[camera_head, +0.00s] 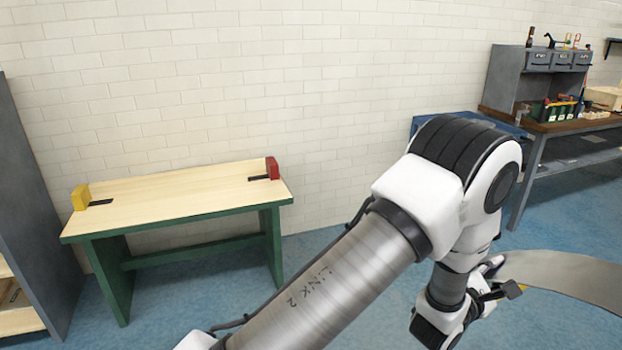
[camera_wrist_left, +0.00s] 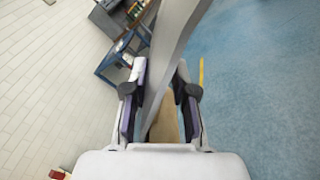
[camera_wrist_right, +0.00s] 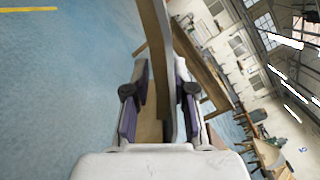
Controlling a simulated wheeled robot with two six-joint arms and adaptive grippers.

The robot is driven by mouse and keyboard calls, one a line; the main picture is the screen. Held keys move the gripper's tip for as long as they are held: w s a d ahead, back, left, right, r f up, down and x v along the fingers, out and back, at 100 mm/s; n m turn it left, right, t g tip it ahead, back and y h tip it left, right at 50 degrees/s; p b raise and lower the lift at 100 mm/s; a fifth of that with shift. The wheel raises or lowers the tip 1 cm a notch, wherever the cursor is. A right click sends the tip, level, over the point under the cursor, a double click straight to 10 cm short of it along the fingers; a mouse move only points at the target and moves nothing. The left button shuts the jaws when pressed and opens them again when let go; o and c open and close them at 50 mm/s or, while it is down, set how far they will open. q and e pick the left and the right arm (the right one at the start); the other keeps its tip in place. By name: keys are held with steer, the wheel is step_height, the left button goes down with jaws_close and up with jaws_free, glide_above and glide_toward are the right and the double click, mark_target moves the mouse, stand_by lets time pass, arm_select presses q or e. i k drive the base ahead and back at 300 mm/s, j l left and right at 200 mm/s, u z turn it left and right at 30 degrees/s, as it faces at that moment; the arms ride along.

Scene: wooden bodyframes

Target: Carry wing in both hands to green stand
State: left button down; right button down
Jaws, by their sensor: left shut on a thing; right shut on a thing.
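The wing (camera_head: 565,270) is a long, curved grey panel at the lower right of the head view, running out of the right edge. My left gripper (camera_head: 508,288) is shut on its near end. The left wrist view shows the wing (camera_wrist_left: 172,55) passing between the fingers. My right gripper (camera_wrist_right: 160,90) is outside the head view; in its wrist view it is shut on the wing (camera_wrist_right: 158,50). The green stand (camera_head: 175,202), with a pale wooden top and green legs, stands against the wall at the left, apart from the wing. Its top holds a yellow block (camera_head: 80,197) and a red block (camera_head: 272,167).
A grey shelf (camera_head: 35,210) stands at the far left, close to the green stand. A blue table (camera_head: 425,124) and a workbench (camera_head: 560,125) with tools stand at the back right. Blue floor (camera_head: 225,290) shows clear before the stand. My left arm hides much of the centre.

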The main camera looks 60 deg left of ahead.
mark_target(181, 189)
steer(key=u, duration=1.8)
steer(key=i+j+u, duration=0.35)
steer(key=i, duration=0.15)
steer(key=i+u, duration=0.3)
steer(key=i, duration=0.25)
steer(key=i+j, duration=0.15)
steer(key=i, duration=0.5)
steer(key=i+j, duration=0.1)
steer(key=i, duration=0.55)
steer(key=i+j, duration=0.15)
steer(key=i, duration=0.5)
